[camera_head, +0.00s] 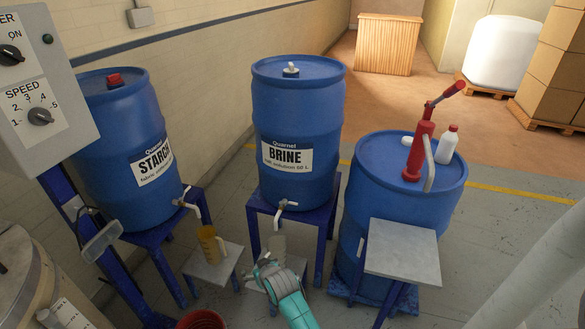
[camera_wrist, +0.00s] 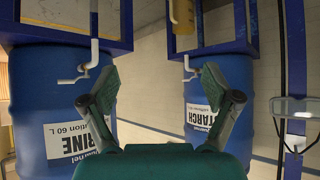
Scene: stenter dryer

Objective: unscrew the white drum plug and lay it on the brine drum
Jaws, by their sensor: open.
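The white drum plug (camera_head: 291,69) stands in the top of the blue brine drum (camera_head: 300,105), near the middle of its lid, in the head view. The drum is upright on a blue stand. My gripper (camera_head: 264,266) is low in front of that stand, well below the drum top and apart from the plug. In the wrist view my gripper (camera_wrist: 161,82) is open with nothing between its fingers. The brine drum (camera_wrist: 45,95) shows upside down at left there. The plug is out of the wrist view.
The starch drum (camera_head: 115,140) with a red plug (camera_head: 114,80) stands at left. At right another blue drum (camera_head: 400,190) carries a red hand pump (camera_head: 420,150) and a white bottle (camera_head: 447,145). A yellowish jug (camera_head: 208,244) sits below the starch tap. A grey shelf (camera_head: 402,250) juts out at right.

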